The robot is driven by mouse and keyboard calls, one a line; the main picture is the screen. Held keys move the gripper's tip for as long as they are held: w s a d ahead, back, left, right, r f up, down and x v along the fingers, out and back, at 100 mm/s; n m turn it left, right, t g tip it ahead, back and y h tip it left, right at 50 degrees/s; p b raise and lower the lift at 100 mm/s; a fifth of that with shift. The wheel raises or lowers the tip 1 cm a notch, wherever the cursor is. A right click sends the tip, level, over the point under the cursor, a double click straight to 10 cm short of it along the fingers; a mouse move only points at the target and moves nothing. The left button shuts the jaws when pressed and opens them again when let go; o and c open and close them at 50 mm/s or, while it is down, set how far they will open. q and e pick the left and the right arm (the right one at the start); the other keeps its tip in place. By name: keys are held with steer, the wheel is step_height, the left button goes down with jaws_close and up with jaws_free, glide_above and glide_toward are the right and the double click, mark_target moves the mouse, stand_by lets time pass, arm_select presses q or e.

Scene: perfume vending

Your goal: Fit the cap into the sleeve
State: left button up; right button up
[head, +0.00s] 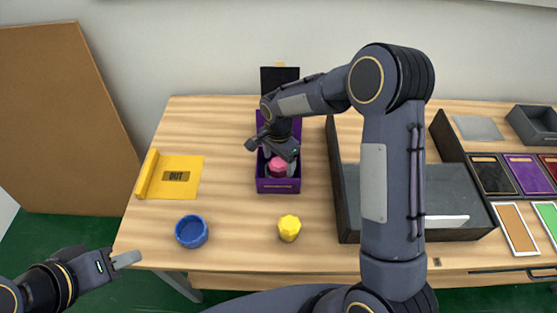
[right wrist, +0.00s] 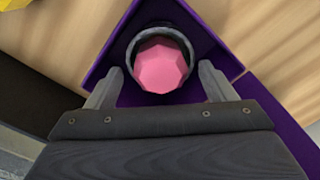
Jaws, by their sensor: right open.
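A pink faceted cap (head: 278,167) sits inside the open purple box (head: 278,186) in the middle of the table. In the right wrist view the pink cap (right wrist: 160,66) lies within a dark round ring (right wrist: 136,48), which looks like the sleeve. How deep it sits I cannot tell. My right gripper (head: 281,158) is over the box; in its wrist view the open fingers (right wrist: 161,76) are apart on either side of the ring, with gaps to it. My left gripper (head: 125,260) is off the table's front left corner; its jaw opening cannot be made out.
A yellow faceted piece (head: 289,228) and a blue round dish (head: 191,231) stand at the front. A yellow "OUT" mat (head: 182,185) lies left. A large grey tray (head: 450,183) is right of the box, partly behind my right arm. Coloured cards (head: 515,228) lie far right.

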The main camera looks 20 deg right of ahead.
mark_target(279, 162)
steer(key=s+d+r+n+y, duration=0.1)
steer(key=s+d+r, duration=0.15)
steer(key=r, duration=0.55)
steer(key=s+d+r+n, duration=0.1)
steer(key=s+r, duration=0.2)
steer(key=r, duration=0.5)
steer(key=s+d+n+t+y, duration=0.2)
steer(key=s+n+t, duration=0.3)
steer(key=s, duration=1.7)
steer(key=n+b, duration=0.1)
steer(key=n, duration=0.2)
steer(key=shift+s+d+r+n+t+y, duration=0.15)
steer(key=shift+s+r+n+t+y, duration=0.15)
steer(key=shift+r+y, duration=0.1)
